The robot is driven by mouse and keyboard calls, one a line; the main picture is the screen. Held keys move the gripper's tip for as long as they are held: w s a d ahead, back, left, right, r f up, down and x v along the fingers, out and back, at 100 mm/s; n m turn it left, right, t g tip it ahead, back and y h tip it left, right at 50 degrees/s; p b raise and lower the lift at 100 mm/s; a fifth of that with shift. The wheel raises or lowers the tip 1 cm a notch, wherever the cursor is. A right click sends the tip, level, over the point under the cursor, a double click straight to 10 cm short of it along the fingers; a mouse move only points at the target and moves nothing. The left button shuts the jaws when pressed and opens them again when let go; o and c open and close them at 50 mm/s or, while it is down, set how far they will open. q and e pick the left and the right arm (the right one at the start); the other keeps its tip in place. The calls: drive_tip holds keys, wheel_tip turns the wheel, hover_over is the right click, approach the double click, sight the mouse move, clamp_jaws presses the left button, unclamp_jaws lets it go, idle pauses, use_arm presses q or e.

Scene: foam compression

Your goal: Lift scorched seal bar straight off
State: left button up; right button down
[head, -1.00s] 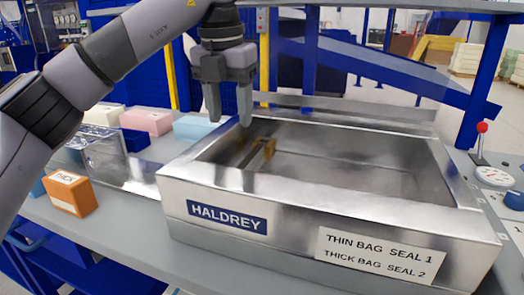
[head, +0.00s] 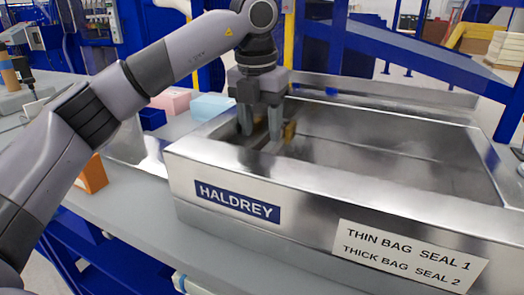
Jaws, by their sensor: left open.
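The steel HALDREY machine (head: 330,205) stands on the bench as an open-topped box. My left gripper (head: 260,130) points down into its left end, fingers apart. A small yellow-brown part (head: 290,131), which seems to belong to the seal bar, shows just right of the fingers. The fingers and the front wall hide most of the bar, and I cannot tell whether the fingers touch it. My right gripper is not in view.
An orange box (head: 92,174) stands on the bench left of the machine. A pink block (head: 170,101) and a light blue block (head: 213,106) lie behind. The machine's raised walls surround the gripper. The box's middle and right are clear.

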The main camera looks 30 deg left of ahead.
sight(262, 144)
use_arm(q)
drive_tip(key=shift+w+f, duration=0.2)
drive_tip(key=shift+f, duration=1.35)
clamp_jaws()
drive_tip(key=shift+r, duration=0.2)
